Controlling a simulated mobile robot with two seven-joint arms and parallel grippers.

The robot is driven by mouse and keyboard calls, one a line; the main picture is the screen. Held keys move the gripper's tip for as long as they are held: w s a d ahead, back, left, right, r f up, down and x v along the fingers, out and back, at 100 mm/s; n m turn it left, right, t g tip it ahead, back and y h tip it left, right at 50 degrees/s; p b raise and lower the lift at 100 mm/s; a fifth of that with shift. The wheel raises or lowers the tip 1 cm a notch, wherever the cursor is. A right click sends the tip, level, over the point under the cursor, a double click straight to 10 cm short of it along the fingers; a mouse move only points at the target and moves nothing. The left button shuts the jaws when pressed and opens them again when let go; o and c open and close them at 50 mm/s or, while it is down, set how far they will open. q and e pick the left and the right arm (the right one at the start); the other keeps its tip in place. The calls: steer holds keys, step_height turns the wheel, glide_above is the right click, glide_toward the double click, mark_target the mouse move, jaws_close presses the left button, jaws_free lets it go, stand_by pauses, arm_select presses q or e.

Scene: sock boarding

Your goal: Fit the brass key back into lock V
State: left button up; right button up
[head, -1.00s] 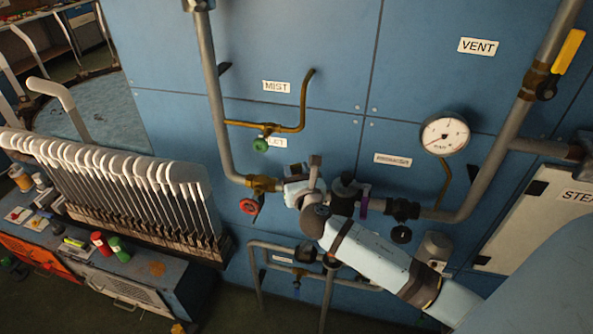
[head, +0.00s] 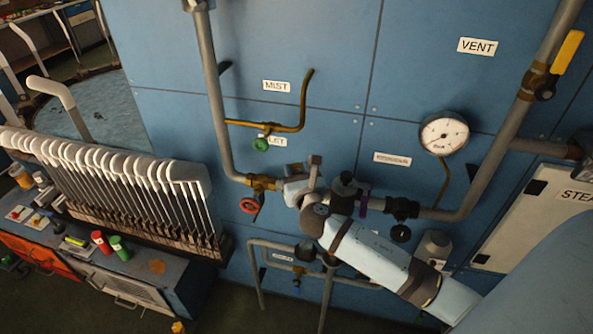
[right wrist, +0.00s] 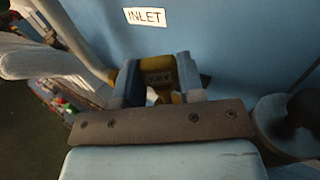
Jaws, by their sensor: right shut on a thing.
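My right gripper (head: 293,181) is at the pipe run on the blue wall, just right of a brass valve (head: 262,183) with a red handwheel. In the right wrist view my gripper's two light blue fingers (right wrist: 157,84) are closed on a brass piece (right wrist: 160,70) with a dark marked face. It looks like the brass key, but its marking is too blurred to read. The fingers and wrist hide its lower part, so I cannot tell how it sits in a lock. No lock lettered V is legible. My left gripper is not in view.
A dark fitting with a purple part (head: 362,205) is close right of my gripper. A gauge (head: 444,133) and grey pipes (head: 470,200) are further right. A rack of white sock boards (head: 125,185) stands at left above a bench (head: 165,285). The INLET label (right wrist: 147,16) is above.

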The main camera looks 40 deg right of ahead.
steer(key=shift+p, duration=0.3)
steer(key=shift+f+b, duration=1.45)
steer(key=shift+f, duration=0.75)
steer(key=o, duration=1.1)
steer(key=b+v, duration=0.1)
steer(key=v, duration=1.3)
steer(key=shift+b, duration=0.4)
steer(key=shift+w, duration=0.1)
